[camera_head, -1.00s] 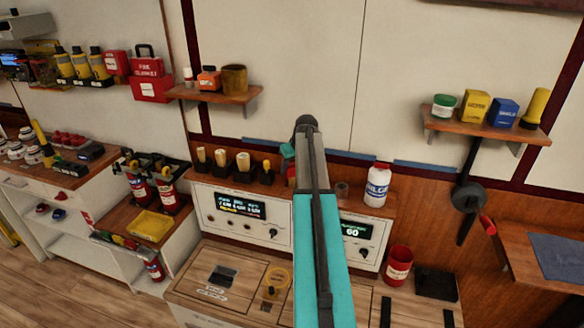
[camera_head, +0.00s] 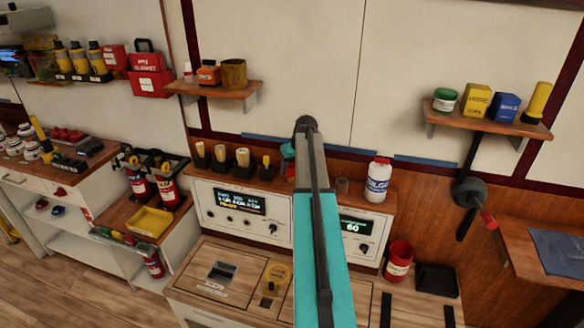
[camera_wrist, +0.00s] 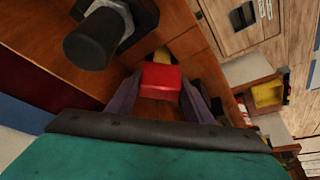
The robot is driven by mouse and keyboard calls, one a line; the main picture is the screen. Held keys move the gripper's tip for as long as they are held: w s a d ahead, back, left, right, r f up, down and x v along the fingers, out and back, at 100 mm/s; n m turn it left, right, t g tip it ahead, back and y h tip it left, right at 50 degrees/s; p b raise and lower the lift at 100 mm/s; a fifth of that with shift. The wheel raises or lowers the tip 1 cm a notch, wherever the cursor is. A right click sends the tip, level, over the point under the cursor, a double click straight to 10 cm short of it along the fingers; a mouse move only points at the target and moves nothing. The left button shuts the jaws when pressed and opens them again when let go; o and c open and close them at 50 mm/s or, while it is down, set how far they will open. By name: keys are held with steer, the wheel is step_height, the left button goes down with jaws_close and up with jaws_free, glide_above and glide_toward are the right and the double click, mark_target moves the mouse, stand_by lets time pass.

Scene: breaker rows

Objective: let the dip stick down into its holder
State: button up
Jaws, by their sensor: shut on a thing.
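My gripper (camera_wrist: 160,95) is shut on a red block-shaped piece in the wrist view, which I take for the grip of the dip stick (camera_wrist: 160,80). The dip stick's lower part is hidden. In the head view my teal and grey arm hides most of the gripper, above the back shelf; a bit of red (camera_head: 290,171) shows left of the arm. I cannot clearly make out the dip stick's holder, nor whether the stick is inside it. A dark cylinder on a black base (camera_wrist: 92,38) stands beside the gripper in the wrist view.
Several black holders with pale or yellow handles (camera_head: 242,158) stand on the shelf left of my arm. Panels with displays (camera_head: 240,203) lie below. A red can (camera_head: 398,262) stands on the counter.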

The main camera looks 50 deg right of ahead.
steer(key=shift+f+b, duration=0.5)
steer(key=shift+f, duration=0.6)
steer(key=o, duration=1.5)
steer(key=shift+o, duration=0.2)
steer(key=shift+r, duration=0.15)
steer(key=b+v, duration=0.2)
steer(key=v, duration=1.1)
steer(key=shift+s+r+b, duration=0.15)
steer(key=shift+r+b, duration=0.05)
steer(key=shift+b, duration=0.15)
steer(key=shift+a, duration=0.1)
steer(key=shift+a, duration=0.1)
